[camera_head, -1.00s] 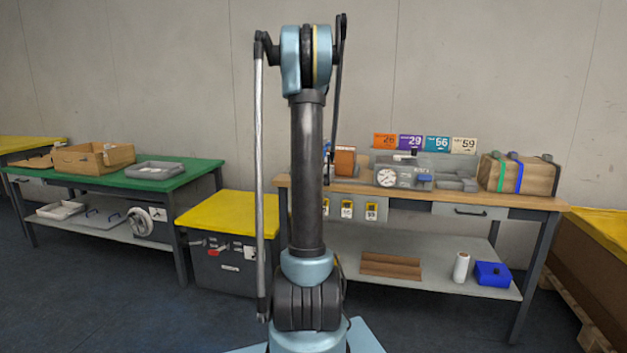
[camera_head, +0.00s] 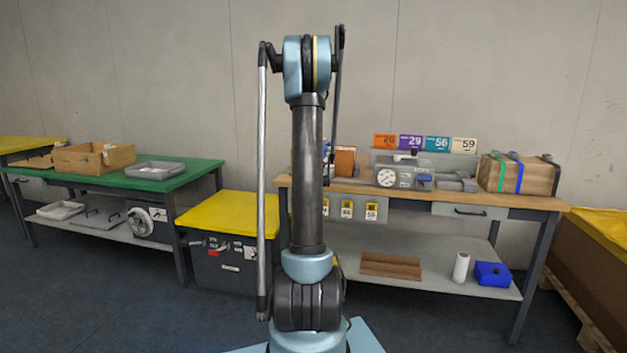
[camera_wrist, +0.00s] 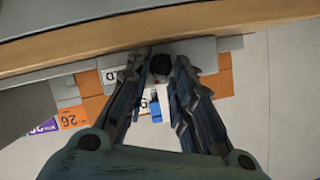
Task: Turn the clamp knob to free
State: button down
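In the wrist view a dark round knob (camera_wrist: 160,64) shows between my fingertips, in front of a grey fixture; I take it for the clamp knob. My gripper (camera_wrist: 162,56) has its two fingers apart, one on each side of the knob. I cannot tell whether either finger touches it. In the head view the orange-brown block (camera_head: 345,161) stands at the bench's left end. My arm hides most of the gripper and the knob there.
The wooden bench (camera_head: 400,196) carries a dial gauge device (camera_head: 388,178) and a strapped wooden box (camera_head: 520,175) farther right. Numbered cards (camera_head: 437,143) stand at the back. A yellow-topped cabinet (camera_head: 230,217) and a green table (camera_head: 190,172) stand left.

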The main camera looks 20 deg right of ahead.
jog(key=shift+w+a+r+n+g+h, duration=0.15)
jog(key=shift+n+g+h, duration=0.25)
jog(key=shift+n, duration=0.45)
jog(key=shift+w+a+n+g+h, duration=0.1)
jog(key=shift+a+n+g+h, duration=0.3)
jog(key=shift+n, duration=0.45)
jog(key=shift+d, duration=0.15)
jog(key=c, duration=1.7)
grip_release()
jog(key=v, duration=1.1)
jog(key=shift+s+a, duration=0.3)
